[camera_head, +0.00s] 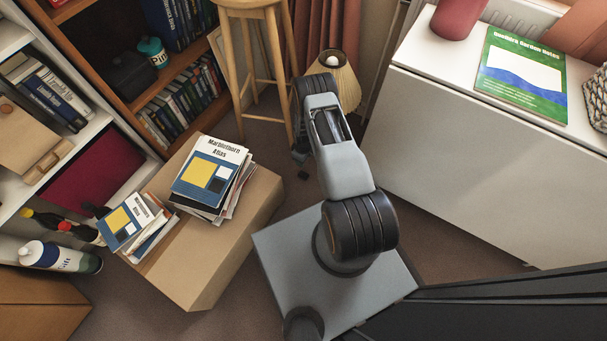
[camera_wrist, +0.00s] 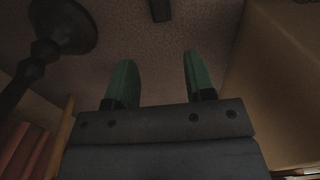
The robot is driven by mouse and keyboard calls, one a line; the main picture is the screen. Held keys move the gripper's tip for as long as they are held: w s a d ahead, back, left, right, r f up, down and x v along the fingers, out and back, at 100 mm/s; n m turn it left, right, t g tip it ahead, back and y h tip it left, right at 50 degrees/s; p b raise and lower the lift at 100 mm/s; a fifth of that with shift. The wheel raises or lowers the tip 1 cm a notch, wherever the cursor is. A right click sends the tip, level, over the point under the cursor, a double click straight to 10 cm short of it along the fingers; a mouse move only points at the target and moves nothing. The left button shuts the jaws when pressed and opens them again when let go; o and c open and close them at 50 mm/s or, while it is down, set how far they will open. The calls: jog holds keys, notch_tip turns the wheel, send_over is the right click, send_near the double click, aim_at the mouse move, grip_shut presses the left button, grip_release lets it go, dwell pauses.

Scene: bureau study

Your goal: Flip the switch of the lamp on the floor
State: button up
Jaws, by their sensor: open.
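The floor lamp shows behind my arm in the head view, with a pleated beige shade (camera_head: 345,84) and a pale bulb at its open top. Its dark stem and round base (camera_wrist: 62,25) show at the upper left of the wrist view. A small dark block (camera_wrist: 160,10) lies on the carpet at the top edge of the wrist view; it may be the lamp's switch. A small dark piece (camera_head: 303,175) also shows on the floor in the head view. My gripper (camera_wrist: 157,57) has two green fingers, open and empty, with the block beyond their tips. My arm hides part of the lamp.
A cardboard box (camera_head: 245,228) bearing books stands left of my arm; a brown box-like side (camera_wrist: 280,80) fills the right of the wrist view. A wooden stool (camera_head: 247,70) stands behind. A white cabinet (camera_head: 470,160) stands at right. Bare carpet lies between.

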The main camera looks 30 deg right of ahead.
aim_at(303, 174)
notch_tip(303, 174, down, 13)
jog(key=b, duration=0.5)
jog(key=shift+r, duration=0.15)
jog(key=shift+c, duration=0.5)
grip_shut()
jog(key=shift+s+r, duration=0.1)
jog(key=shift+r+t+y+p, duration=0.15)
jog(key=shift+t+y+p, duration=0.3)
jog(key=shift+p, duration=0.9)
jog(key=shift+f+t+p, duration=0.2)
jog(key=shift+t+p, duration=0.05)
jog(key=shift+p, duration=0.3)
